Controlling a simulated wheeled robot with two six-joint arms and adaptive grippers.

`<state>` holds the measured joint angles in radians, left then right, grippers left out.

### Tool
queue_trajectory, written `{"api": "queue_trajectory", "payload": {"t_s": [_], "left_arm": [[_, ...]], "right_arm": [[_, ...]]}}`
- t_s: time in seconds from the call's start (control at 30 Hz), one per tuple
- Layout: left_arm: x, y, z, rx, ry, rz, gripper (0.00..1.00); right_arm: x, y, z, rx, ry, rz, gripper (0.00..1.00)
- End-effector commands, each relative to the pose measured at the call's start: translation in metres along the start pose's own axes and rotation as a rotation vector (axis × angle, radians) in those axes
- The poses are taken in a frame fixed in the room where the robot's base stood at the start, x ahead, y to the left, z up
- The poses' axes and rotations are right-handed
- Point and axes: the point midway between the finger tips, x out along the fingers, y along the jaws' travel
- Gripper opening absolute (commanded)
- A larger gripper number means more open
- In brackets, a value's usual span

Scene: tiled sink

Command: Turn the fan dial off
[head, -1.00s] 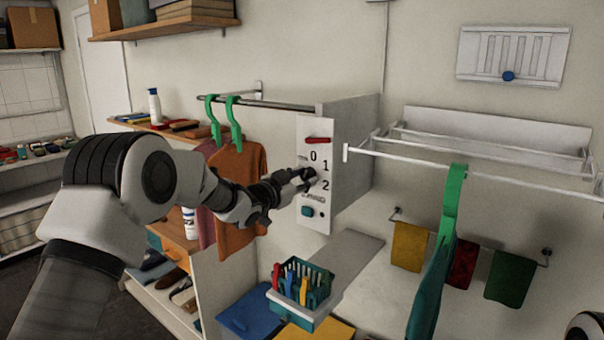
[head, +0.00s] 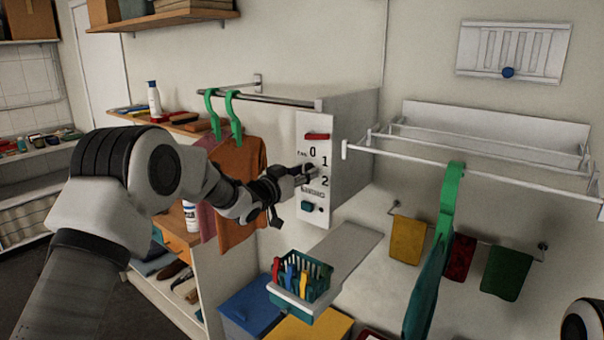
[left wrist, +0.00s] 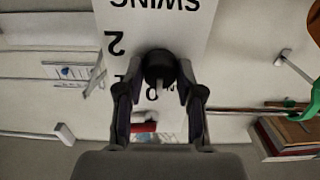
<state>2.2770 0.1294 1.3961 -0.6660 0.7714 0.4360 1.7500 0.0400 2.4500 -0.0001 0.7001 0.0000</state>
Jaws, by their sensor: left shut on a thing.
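The fan dial is a black round knob (left wrist: 158,65) on a white control panel (head: 312,212) with the marks 0, 1 and 2. My left gripper (head: 305,175) reaches the panel from the left and covers most of the dial in the head view. In the left wrist view, where the panel appears upside down, the fingers of my left gripper (left wrist: 160,80) stand on both sides of the knob and are shut on it. A pale mark on the knob shows on the side toward the 0; its exact setting is hard to tell. My right gripper is not in view.
A red switch (head: 317,136) is above the dial and a teal button (head: 308,206) below it. Orange clothing (head: 240,180) on green hangers is close to my left forearm. A basket of clothespins (head: 300,280) stands below; a white drying rack (head: 470,165) is at right.

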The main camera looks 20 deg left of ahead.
Motion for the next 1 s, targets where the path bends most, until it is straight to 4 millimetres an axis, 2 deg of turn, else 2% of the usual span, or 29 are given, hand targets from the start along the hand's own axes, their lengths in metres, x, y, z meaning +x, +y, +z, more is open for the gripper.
{"api": "queue_trajectory", "payload": {"t_s": [0.03, 0.13, 0.17, 0.2, 0.23, 0.53, 0.63, 0.77, 1.0], "left_arm": [[0.001, -0.001, -0.008, 0.002, 0.014, -0.001, 0.02], [0.001, -0.001, -0.008, 0.002, 0.014, -0.001, 0.02], [0.001, -0.001, -0.008, 0.002, 0.014, -0.001, 0.4], [0.001, -0.001, -0.007, 0.003, 0.014, -0.001, 0.54], [0.001, -0.001, -0.007, 0.003, 0.013, -0.001, 0.63], [0.0, 0.0, -0.003, 0.002, 0.005, 0.0, 0.63], [-0.007, -0.001, -0.002, 0.0, 0.003, -0.001, 0.63], [-0.032, -0.001, -0.003, -0.002, 0.003, -0.002, 0.63], [-0.093, -0.001, -0.003, -0.003, 0.006, -0.001, 0.63]], "right_arm": [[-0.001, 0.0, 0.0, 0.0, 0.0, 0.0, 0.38], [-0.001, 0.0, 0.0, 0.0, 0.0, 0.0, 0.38], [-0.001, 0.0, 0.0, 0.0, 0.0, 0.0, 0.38], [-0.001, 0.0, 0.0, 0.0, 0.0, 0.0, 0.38], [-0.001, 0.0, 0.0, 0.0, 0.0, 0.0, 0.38], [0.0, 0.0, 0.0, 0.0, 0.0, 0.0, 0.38], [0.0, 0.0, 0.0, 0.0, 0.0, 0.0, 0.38], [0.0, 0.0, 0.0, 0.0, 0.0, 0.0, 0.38], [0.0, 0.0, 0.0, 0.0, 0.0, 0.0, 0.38]]}}
